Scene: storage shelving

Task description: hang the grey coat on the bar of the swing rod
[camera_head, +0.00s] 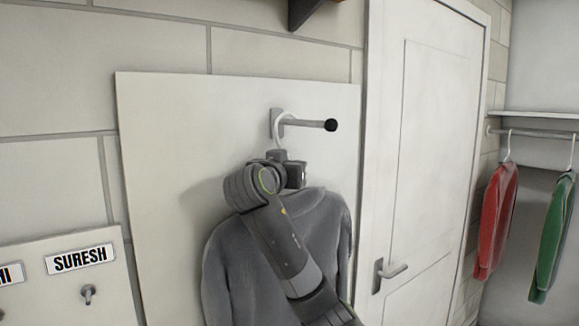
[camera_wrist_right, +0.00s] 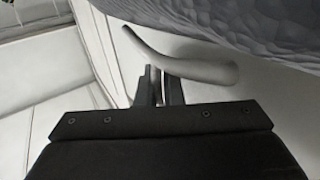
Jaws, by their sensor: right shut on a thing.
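The grey coat (camera_head: 225,262) hangs upright from a white hanger (camera_head: 279,130) in front of the white panel. My right gripper (camera_head: 290,165) is shut on the hanger just below its hook, and my arm covers part of the coat. The swing rod (camera_head: 305,123) sticks out from the panel and ends in a black ball. The hook overlaps the bar near its wall mount; whether it is around the bar or only in front is unclear. The wrist view shows the fingers (camera_wrist_right: 160,88) at the white hanger (camera_wrist_right: 190,67), with grey coat cloth (camera_wrist_right: 245,28) beside it. My left gripper is out of view.
A white door (camera_head: 425,140) with a lever handle (camera_head: 390,270) is right of the panel. A red garment (camera_head: 497,220) and a green garment (camera_head: 553,240) hang on a rail at far right. A name board with pegs (camera_head: 88,293) is at lower left.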

